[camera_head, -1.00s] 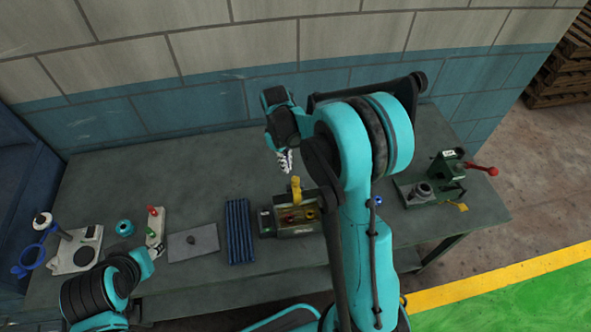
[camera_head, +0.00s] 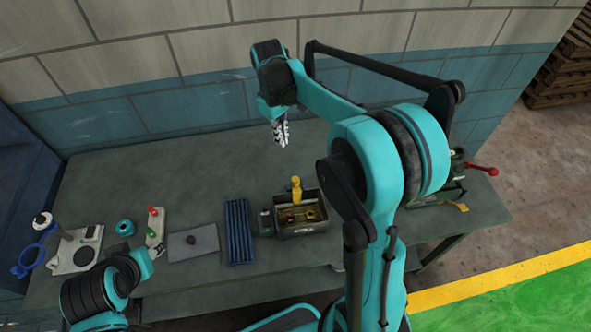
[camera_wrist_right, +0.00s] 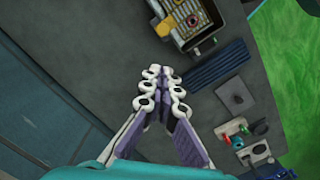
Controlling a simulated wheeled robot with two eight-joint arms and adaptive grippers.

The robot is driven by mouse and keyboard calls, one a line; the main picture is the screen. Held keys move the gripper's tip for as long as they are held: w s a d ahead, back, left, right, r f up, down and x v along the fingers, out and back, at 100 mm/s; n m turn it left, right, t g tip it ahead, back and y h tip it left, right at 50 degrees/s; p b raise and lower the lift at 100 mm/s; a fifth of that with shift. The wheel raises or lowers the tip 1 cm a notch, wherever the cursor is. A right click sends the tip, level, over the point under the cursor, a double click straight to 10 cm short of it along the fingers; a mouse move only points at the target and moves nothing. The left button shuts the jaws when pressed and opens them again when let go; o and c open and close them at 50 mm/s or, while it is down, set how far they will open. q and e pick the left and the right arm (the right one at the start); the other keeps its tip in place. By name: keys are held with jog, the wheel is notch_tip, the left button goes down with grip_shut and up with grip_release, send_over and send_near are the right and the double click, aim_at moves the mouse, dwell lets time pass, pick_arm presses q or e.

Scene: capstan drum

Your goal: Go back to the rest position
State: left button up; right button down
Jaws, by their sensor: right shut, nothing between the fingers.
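My right gripper (camera_head: 281,138) is raised above the back of the workbench in the head view. In the right wrist view its fingers (camera_wrist_right: 161,88) are drawn together at the tips with nothing between them. It is well clear of the bench top (camera_head: 185,185) and of everything on it. My left arm (camera_head: 105,285) shows at the lower left of the head view, by the bench's front edge. Its fingers are too hidden there to tell their state.
A box with a yellow item (camera_head: 305,230), a blue ribbed mat (camera_head: 239,232), a grey plate (camera_head: 193,242) and a blue-handled device (camera_head: 75,250) stand along the front. A red-handled press (camera_head: 480,168) is partly behind my right arm. The back of the bench is clear.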

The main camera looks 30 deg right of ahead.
dwell(0.3)
jog(key=s+a+f+m+t+b, duration=0.2)
jog(key=s+f+t+b, duration=0.2)
jog(key=s, duration=0.5)
jog(key=s+a+f+m+t+b, duration=0.3)
jog(key=s+f+t+b, duration=0.1)
jog(key=s+f+b, duration=0.4)
jog(key=shift+s+f+y+b, duration=0.3)
jog(key=shift+s+f+b, duration=0.1)
jog(key=shift+s+b, duration=0.35)
